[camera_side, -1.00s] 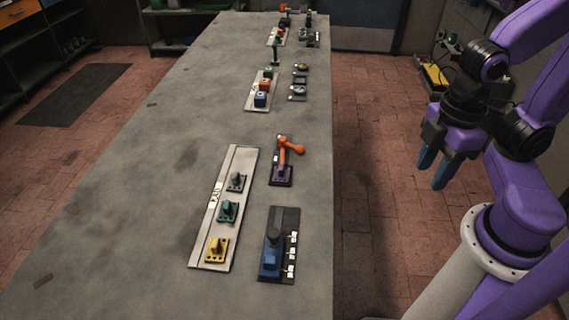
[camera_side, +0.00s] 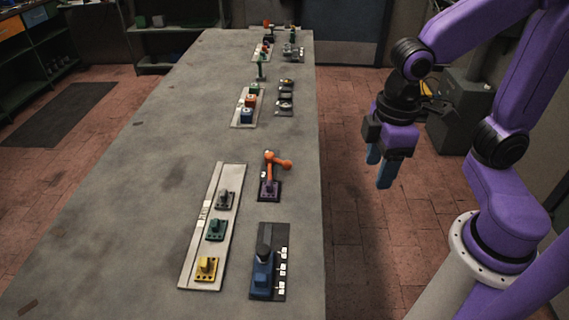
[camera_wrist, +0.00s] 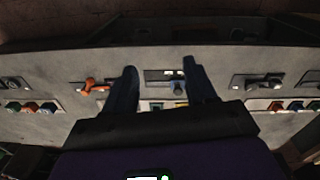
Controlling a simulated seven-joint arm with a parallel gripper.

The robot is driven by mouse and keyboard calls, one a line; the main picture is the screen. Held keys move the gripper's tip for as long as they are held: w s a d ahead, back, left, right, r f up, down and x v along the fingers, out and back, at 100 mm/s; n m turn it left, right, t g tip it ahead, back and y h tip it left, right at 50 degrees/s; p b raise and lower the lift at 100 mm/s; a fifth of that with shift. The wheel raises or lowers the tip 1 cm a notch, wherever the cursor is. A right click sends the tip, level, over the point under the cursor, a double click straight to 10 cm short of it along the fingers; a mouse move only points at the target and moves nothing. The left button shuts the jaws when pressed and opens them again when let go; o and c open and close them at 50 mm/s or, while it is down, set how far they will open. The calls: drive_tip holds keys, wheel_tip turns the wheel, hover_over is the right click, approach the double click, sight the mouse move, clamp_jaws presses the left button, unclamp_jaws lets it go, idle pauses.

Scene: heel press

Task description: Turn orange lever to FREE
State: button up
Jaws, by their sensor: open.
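Any FREE marking is too small to read. My gripper (camera_side: 378,172) is open and empty, with blue fingers pointing down, right of the table edge and apart from the lever. In the wrist view my gripper (camera_wrist: 159,66) has its fingers spread, and an orange lever (camera_wrist: 92,85) lies left of them; I cannot tell whether it is the same one.
A blue device (camera_side: 263,272) on a dark plate stands in front of the lever. A pale strip (camera_side: 212,235) with yellow, green and grey pieces lies to its left. Coloured blocks (camera_side: 248,106) and another small orange part (camera_side: 268,27) are farther back. The table's left side is clear.

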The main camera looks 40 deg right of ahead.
drive_tip(key=w+a+f+m+h, duration=0.15)
drive_tip(key=w+m, duration=0.25)
drive_tip(key=w, duration=1.2)
drive_tip(key=m, duration=0.4)
approach(287, 162)
drive_tip(key=shift+h, duration=0.35)
drive_tip(key=f, duration=0.3)
drive_tip(key=d+f, duration=0.1)
drive_tip(key=f, duration=0.6)
drive_tip(key=shift+w+d, duration=0.1)
drive_tip(key=shift+d, duration=0.05)
clamp_jaws()
